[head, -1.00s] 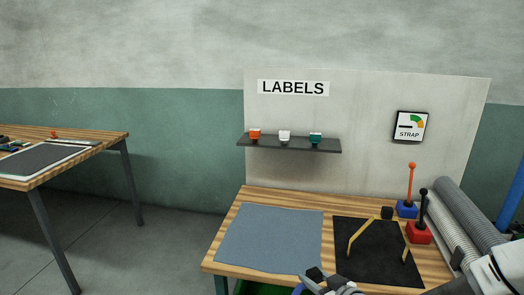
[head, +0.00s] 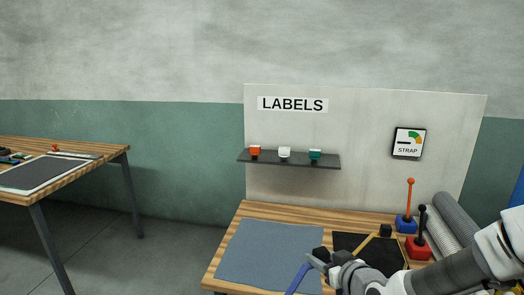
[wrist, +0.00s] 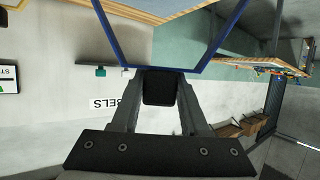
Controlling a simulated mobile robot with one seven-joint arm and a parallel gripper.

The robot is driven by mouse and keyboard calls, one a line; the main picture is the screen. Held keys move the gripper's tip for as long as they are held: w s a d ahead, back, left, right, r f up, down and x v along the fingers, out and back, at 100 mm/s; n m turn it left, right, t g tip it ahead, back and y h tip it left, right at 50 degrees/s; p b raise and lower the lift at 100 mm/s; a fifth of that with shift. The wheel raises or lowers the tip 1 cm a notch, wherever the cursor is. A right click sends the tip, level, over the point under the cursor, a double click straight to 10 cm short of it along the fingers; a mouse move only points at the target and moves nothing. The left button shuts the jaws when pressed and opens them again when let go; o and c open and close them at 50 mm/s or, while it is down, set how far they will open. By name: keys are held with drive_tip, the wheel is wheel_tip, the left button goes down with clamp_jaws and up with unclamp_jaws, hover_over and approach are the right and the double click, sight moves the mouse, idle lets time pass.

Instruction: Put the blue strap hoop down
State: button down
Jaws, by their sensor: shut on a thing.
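My gripper (head: 316,261) is over the front of the wooden workbench, in front of the blue-grey mat's right edge in the picture. It is shut on the black block of the blue strap hoop (head: 297,279). In the wrist view the block sits between the two fingers of my gripper (wrist: 158,88), and the blue band (wrist: 109,33) spreads out beyond them. Only a short piece of the band shows in the head view; the rest runs out of the frame. The blue-grey mat (head: 262,252) is bare where visible.
A yellow strap hoop (head: 361,246) stands on a black mat (head: 346,241), partly hidden by my arm. Red-based (head: 417,248) and blue-based (head: 405,224) levers and grey rolls (head: 455,220) are at right. A label shelf (head: 290,161) hangs behind. Another table (head: 118,158) is at left.

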drive_tip(key=shift+w+a+r+m+h, duration=0.1)
drive_tip(key=shift+a+r+m+h, duration=0.05)
drive_tip(key=shift+r, duration=0.45)
drive_tip(key=shift+a+r+m+h, duration=0.1)
drive_tip(key=shift+r+m+h, duration=0.05)
drive_tip(key=shift+r, duration=0.4)
